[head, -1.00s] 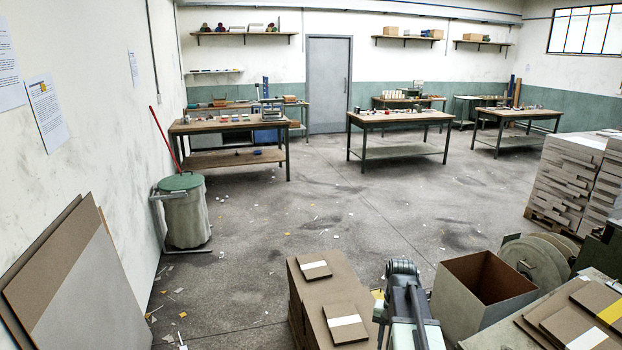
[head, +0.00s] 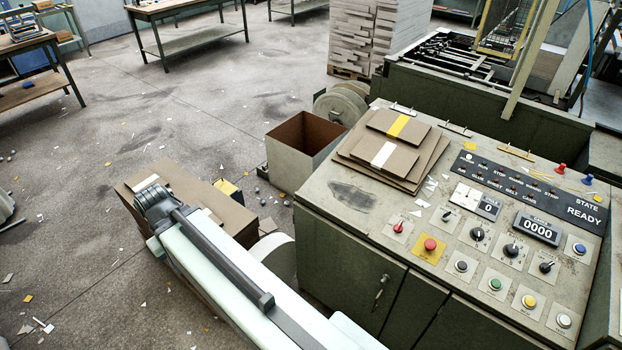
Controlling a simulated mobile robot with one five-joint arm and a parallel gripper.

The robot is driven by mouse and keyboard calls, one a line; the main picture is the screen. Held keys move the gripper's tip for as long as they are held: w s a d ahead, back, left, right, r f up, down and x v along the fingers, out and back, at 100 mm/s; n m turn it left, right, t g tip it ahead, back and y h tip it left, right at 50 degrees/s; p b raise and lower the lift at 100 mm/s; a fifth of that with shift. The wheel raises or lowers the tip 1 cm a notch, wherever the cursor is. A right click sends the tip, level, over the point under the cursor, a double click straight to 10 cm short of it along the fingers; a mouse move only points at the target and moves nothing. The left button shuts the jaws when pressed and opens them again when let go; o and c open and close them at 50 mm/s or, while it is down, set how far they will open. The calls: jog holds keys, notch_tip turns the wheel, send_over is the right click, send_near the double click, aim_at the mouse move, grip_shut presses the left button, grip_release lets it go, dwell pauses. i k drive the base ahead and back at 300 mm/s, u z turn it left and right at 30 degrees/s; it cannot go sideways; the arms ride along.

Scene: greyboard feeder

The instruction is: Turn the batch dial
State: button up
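The control panel (head: 400,236) is the sloped top of a green cabinet at the right in the head view. It carries several black rotary knobs, among them one at the upper left (head: 447,214), one in the middle (head: 477,234), one right of it (head: 511,250) and one at the lower right (head: 546,267). Their labels are too small to read, so I cannot tell which is the batch dial. A small display (head: 489,208) reads 0, a larger one (head: 538,228) reads 0000. My arm crosses the lower left, apart from the panel in the picture. My gripper is not visible.
A red stop button (head: 430,244) on a yellow plate and several coloured buttons share the panel. Grey boards (head: 392,150) lie on its back left.

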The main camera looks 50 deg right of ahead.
aim_at(511, 251)
jog(key=z, duration=2.85)
jog(key=k, duration=0.5)
jog(key=u, duration=0.4)
jog(key=i, duration=0.5)
jog(key=u, duration=0.05)
